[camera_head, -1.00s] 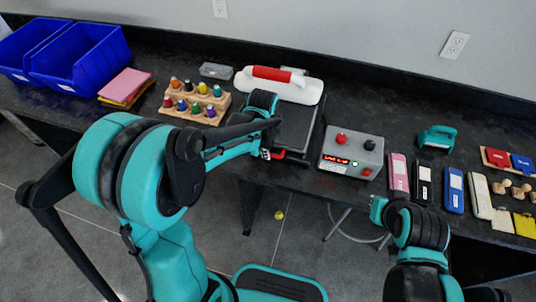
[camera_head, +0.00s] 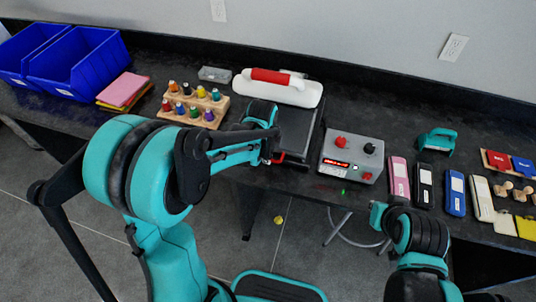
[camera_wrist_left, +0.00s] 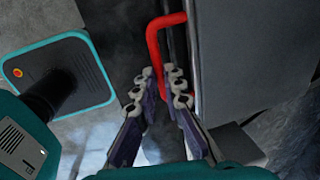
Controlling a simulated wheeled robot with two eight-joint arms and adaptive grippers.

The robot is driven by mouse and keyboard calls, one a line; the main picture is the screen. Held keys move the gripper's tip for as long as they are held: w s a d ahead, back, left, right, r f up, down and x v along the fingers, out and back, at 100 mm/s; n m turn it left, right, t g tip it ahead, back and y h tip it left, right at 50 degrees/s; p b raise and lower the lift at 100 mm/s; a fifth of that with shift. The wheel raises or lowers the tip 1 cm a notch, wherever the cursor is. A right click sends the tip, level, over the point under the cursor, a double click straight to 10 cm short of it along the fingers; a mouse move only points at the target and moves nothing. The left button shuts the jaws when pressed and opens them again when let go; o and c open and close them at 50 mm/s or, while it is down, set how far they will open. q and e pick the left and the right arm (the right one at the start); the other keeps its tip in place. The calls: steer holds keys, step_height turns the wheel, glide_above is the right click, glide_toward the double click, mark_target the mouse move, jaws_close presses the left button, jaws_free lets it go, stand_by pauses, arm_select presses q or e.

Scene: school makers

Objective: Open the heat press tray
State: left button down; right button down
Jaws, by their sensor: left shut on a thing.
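The heat press stands on the black bench, with a white upper part and red grip (camera_head: 272,76) above a dark tray (camera_head: 297,128). A red tray handle (camera_head: 291,158) sticks out at its front edge. The handle also shows in the left wrist view (camera_wrist_left: 153,45) as a bent red bar beside a grey panel. My left gripper (camera_wrist_left: 163,84) is shut on the handle's near end, its fingers hiding part of the bar. In the head view, the left forearm partly hides the grasp. My right arm shows at lower right, but its gripper does not show.
A grey control box (camera_head: 351,157) with red and black knobs stands right of the press. A wooden spool rack (camera_head: 194,108) stands left, near blue bins (camera_head: 80,62). Several coloured cases and a teal tool (camera_head: 436,141) lie right.

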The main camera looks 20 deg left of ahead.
arm_select(q)
steer(key=s+p, duration=0.2)
steer(key=s, duration=1.5)
steer(key=shift+a, duration=0.25)
steer(key=shift+w, duration=0.1)
steer(key=c, duration=1.6)
jaws_free()
step_height(320, 180, up, 12)
steer(key=s, duration=0.2)
steer(key=shift+s, duration=0.15)
steer(key=shift+f, duration=0.1)
